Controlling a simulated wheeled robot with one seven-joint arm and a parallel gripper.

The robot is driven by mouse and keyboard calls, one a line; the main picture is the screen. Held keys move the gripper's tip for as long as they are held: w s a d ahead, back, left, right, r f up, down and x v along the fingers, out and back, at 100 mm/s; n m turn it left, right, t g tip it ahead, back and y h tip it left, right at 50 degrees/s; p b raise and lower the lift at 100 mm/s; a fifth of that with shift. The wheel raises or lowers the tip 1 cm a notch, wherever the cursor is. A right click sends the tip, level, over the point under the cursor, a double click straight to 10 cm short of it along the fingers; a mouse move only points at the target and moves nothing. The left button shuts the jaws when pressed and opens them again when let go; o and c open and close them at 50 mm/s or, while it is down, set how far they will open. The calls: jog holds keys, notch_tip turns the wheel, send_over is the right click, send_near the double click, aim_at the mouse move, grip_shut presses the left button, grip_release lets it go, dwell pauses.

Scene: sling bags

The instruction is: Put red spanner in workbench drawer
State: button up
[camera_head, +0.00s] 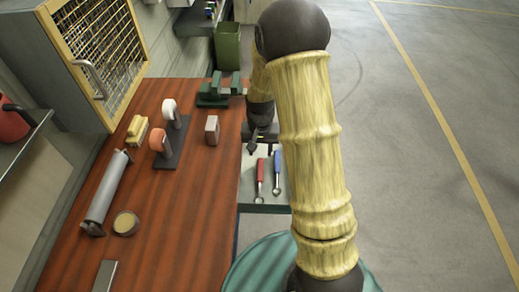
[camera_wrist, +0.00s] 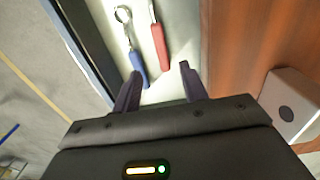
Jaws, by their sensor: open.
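The red spanner (camera_head: 260,178) has a red handle and a metal ring end. It lies inside the open workbench drawer (camera_head: 265,208), on the pale drawer floor, to the left of a blue-handled spanner (camera_head: 277,170). The wrist view shows the red handle (camera_wrist: 159,46) beyond my fingertips, beside the blue handle (camera_wrist: 138,62). My gripper (camera_head: 260,143) is over the far part of the drawer. In the wrist view my gripper (camera_wrist: 158,72) is open, with nothing between its fingers. Part of the drawer is hidden behind my arm.
The red-brown workbench (camera_head: 180,215) is left of the drawer. It carries a grey roller (camera_head: 107,190), a round tin (camera_head: 125,223), a small block (camera_head: 212,130), two knobbed handles and a green vice-like tool (camera_head: 215,97). A green bin (camera_head: 228,47) stands behind. Open floor lies right.

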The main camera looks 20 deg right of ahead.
jog(key=shift+r, duration=0.1)
jog(key=s+r+n+t, duration=0.2)
jog(key=s+r+n, duration=0.1)
jog(key=s+r, duration=0.9)
jog(key=shift+s+r+n+t, duration=0.15)
jog(key=shift+s+n+t, duration=0.15)
jog(key=shift+s, duration=0.9)
jog(key=shift+a, duration=0.1)
jog(key=shift+c, duration=0.7)
jog(key=shift+a, duration=0.1)
